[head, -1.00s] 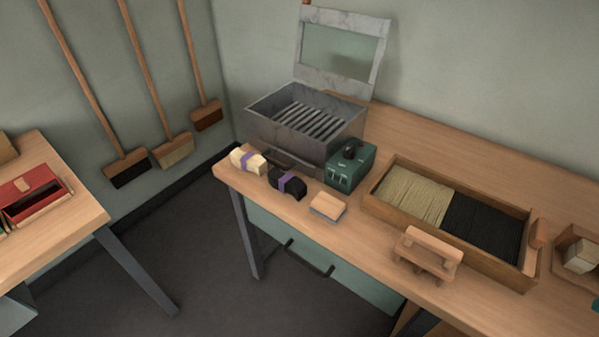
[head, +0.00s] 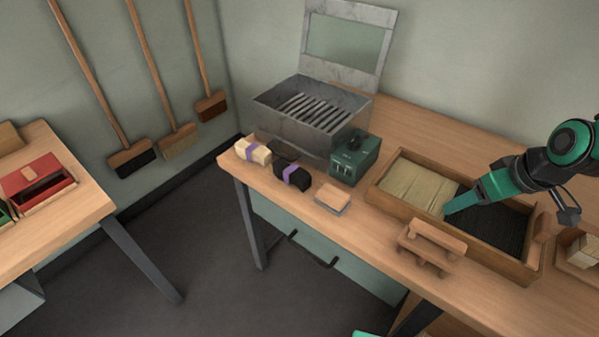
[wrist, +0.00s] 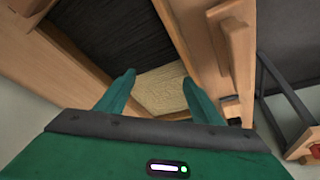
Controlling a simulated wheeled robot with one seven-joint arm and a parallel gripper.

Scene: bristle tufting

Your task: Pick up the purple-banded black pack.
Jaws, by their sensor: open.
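The purple-banded black pack (head: 292,174) lies on the wooden bench (head: 330,221) near its front left edge, in the head view. It is just right of a similar cream pack with a purple band (head: 253,151). My green gripper (head: 450,207) is at the right, over the bristle tray, well apart from the black pack. In the wrist view my gripper (wrist: 158,82) has its two fingers spread with nothing between them; the tray's cream and black bristles show beyond. I cannot make out the black pack for certain there.
A grey metal box with raised lid (head: 300,120) stands behind the packs. A green box (head: 355,157) and small wooden block (head: 332,198) are to their right. The bristle tray (head: 377,200) and a wooden stand (head: 430,245) lie farther right. Floor is open in front.

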